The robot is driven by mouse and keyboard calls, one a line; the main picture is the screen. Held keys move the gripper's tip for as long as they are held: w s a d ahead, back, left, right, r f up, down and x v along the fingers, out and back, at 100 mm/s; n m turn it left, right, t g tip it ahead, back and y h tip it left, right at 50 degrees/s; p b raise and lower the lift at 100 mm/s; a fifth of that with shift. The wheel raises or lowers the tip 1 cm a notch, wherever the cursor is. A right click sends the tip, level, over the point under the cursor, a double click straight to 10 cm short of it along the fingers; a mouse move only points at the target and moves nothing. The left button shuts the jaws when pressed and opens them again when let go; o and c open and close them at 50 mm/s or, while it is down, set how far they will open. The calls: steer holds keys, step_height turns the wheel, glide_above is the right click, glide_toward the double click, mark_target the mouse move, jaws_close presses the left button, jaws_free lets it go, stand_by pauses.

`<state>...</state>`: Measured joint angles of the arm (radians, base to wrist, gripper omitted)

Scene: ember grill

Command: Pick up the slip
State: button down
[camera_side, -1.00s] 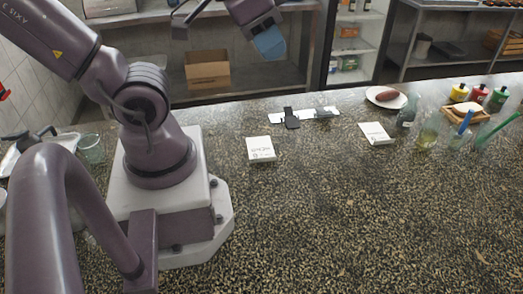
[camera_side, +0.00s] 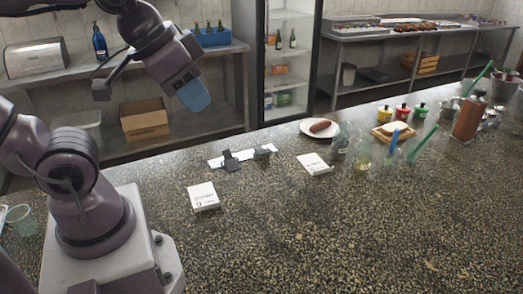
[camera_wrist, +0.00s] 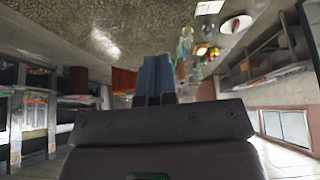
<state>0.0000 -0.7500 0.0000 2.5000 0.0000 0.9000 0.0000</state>
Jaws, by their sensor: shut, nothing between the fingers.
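A thin white paper strip (camera_side: 215,162) lies flat on the counter in the side view. A dark flat object (camera_side: 231,160) and a small dark block (camera_side: 262,152) lie across it. A white folded card or slip (camera_side: 313,162) lies farther right. I cannot tell for certain which paper is the slip. My gripper (camera_side: 194,96) hangs in the air with its blue fingers shut and empty, well above and apart from the papers. In the wrist view the shut blue fingers (camera_wrist: 155,78) point away over the room. A white patch (camera_wrist: 209,7) shows at the top there.
A white printed box (camera_side: 202,196) sits on the counter nearer my base. A plate (camera_side: 308,130) with a sausage (camera_side: 320,126), glass bottles (camera_side: 364,152), sauce pots (camera_side: 402,112) and a wooden board (camera_side: 383,136) stand to the right. The front counter is clear.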

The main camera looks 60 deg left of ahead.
steer(key=c, duration=1.6)
jaws_free()
